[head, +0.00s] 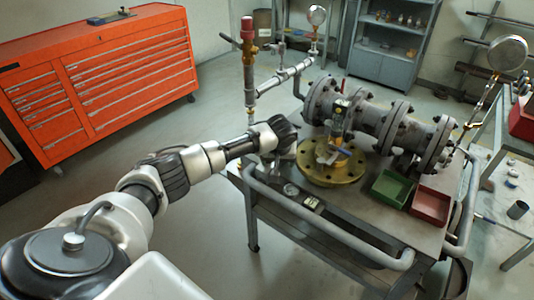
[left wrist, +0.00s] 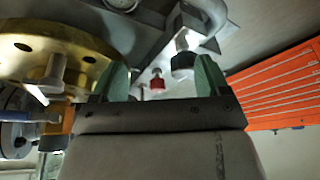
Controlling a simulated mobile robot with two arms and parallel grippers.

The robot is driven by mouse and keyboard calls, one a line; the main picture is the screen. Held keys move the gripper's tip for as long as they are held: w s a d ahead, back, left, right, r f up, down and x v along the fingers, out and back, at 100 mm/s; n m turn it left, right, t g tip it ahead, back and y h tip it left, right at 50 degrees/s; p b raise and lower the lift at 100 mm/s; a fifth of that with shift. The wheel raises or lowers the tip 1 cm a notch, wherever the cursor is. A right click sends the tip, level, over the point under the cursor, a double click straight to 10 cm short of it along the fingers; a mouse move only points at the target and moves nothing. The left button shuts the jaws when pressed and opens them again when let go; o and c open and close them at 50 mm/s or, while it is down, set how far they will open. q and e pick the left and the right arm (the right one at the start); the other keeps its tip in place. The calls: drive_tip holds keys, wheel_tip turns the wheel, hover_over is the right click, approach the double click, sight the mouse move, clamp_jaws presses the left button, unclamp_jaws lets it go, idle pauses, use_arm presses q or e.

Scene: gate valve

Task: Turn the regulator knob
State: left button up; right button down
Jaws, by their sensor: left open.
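My left arm reaches in from the lower left in the head view. Its dark gripper (head: 285,135) is at the left edge of the cart, beside the brass flange (head: 345,172); its fingertips are hard to make out there. In the left wrist view the gripper (left wrist: 162,80) is open, with its two green fingers wide apart. A small red knob (left wrist: 157,84) shows between the fingers, beyond them, with a black knob-like part (left wrist: 183,64) beside it. Neither is gripped. I cannot tell which is the regulator knob. In the head view a red-topped vertical fitting (head: 248,32) rises behind the gripper.
The grey flanged pipe valve (head: 375,118) lies along the cart. A green bin (head: 391,187) and a red bin (head: 430,205) stand on the cart top. The cart's tubular rail (head: 330,232) runs along the front. An orange tool cabinet (head: 105,75) stands behind left, with open floor before it.

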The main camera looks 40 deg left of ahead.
use_arm(q)
drive_tip(key=w+a+r+n, duration=0.1)
drive_tip(key=a+r+n, duration=0.1)
drive_tip(key=a+r, duration=0.3)
drive_tip(key=shift+y, duration=0.3)
drive_tip(key=x, duration=0.9)
drive_tip(key=shift+w+d+b, duration=0.2)
drive_tip(key=shift+b, duration=0.2)
drive_tip(key=shift+w+a+f, duration=0.2)
drive_tip(key=shift+a+f, duration=0.05)
drive_tip(key=shift+f, duration=0.4)
drive_tip(key=shift+c, duration=0.2)
drive_tip(key=c, duration=0.9)
